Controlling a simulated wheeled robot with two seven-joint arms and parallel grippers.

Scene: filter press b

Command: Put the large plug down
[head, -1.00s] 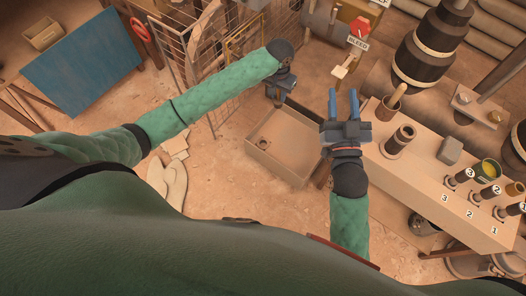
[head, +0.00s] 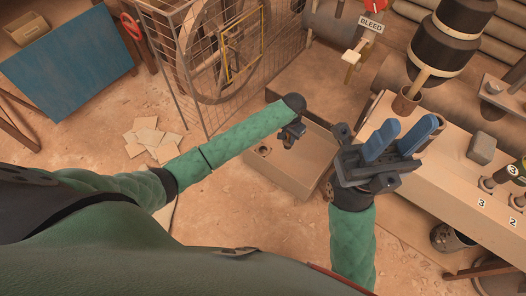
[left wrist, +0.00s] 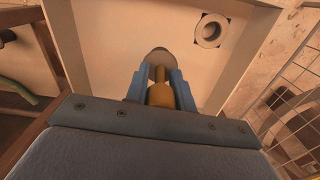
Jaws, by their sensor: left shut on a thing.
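My left gripper (head: 291,136) is shut on the large plug (left wrist: 160,94) and holds it over the shallow beige tray (head: 290,183). In the left wrist view, the plug is a brown-orange cylinder with a greyish round end, between the blue fingers. The tray (left wrist: 100,50) shows beneath it; I cannot tell whether the plug touches its floor. In the head view the plug is mostly hidden by the gripper. My right gripper (head: 401,140) is open and empty, held up in front of the bench, with its two blue fingers apart.
A pale ring (left wrist: 210,30) lies in the tray near one corner. The bench (head: 455,170) at right carries a grey block (head: 482,149) and numbered sockets. A wire cage (head: 205,70) stands behind the tray.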

